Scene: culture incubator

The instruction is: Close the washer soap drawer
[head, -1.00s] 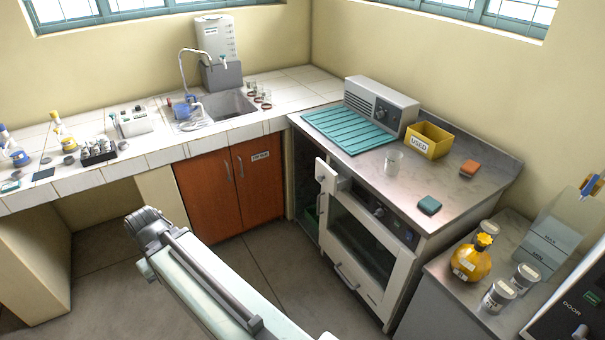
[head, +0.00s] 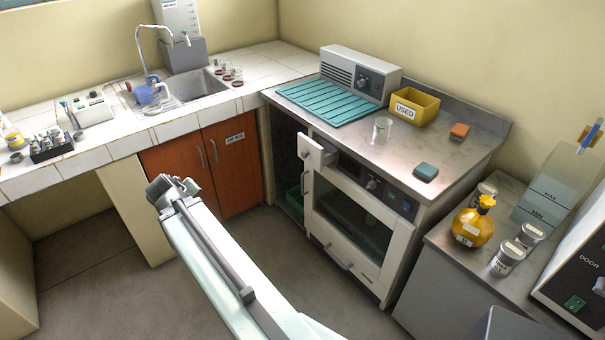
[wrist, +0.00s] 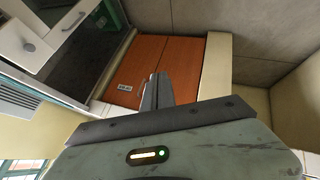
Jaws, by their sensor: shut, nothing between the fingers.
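The washer (head: 350,220) is a white-fronted appliance with a dark glass window, under the metal counter. Its small white soap drawer (head: 313,152) sticks out at the upper left of the front, with a round knob on its face. In the wrist view the drawer (wrist: 22,35) shows at the upper left. My gripper (head: 168,187) is in front of the orange cabinet, left of the drawer and well apart from it. Its fingers (wrist: 157,90) are together with nothing between them.
The orange cabinet doors (head: 218,165) stand under the tiled sink counter. A dark open bay (head: 285,150) lies left of the washer. A glass beaker (head: 382,130) and yellow bin (head: 413,106) stand on the metal counter. A side bench (head: 440,240) juts out at right. The floor before the washer is clear.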

